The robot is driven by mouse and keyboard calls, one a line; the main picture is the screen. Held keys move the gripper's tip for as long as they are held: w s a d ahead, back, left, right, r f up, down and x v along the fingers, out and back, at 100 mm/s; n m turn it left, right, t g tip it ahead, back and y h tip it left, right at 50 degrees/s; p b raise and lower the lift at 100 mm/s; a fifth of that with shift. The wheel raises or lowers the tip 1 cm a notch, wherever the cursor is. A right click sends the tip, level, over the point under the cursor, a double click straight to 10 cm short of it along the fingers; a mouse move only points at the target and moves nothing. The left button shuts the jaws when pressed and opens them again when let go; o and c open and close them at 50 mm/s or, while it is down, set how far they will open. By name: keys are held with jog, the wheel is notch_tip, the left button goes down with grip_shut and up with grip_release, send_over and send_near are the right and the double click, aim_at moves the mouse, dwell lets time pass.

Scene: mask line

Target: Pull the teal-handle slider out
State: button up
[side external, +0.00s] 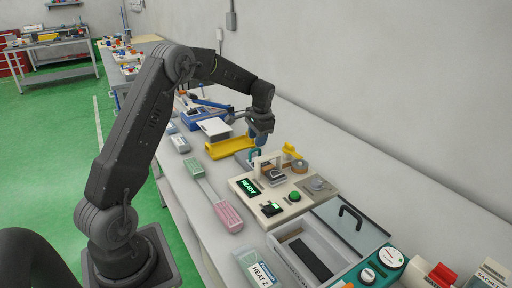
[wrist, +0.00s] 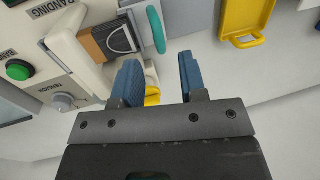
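The teal handle (wrist: 156,29) stands upright at the side of the beige banding machine (wrist: 62,45) in the wrist view. It also shows as a small teal loop (side external: 254,155) in the side view, just under my gripper (side external: 260,135). In the wrist view my gripper (wrist: 159,65) has its two blue fingers apart with nothing between them. The handle lies a little beyond the fingertips, apart from them. The slider body is mostly hidden by the machine and my gripper.
A yellow tray (side external: 232,148) lies beside the machine; it also shows in the wrist view (wrist: 240,14). The wall runs close behind the bench.

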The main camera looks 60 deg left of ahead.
jog(key=shift+a+f, duration=0.25)
jog(key=shift+f, duration=0.85)
jog(key=shift+a+f, duration=0.2)
jog(key=shift+f, duration=0.9)
grip_shut()
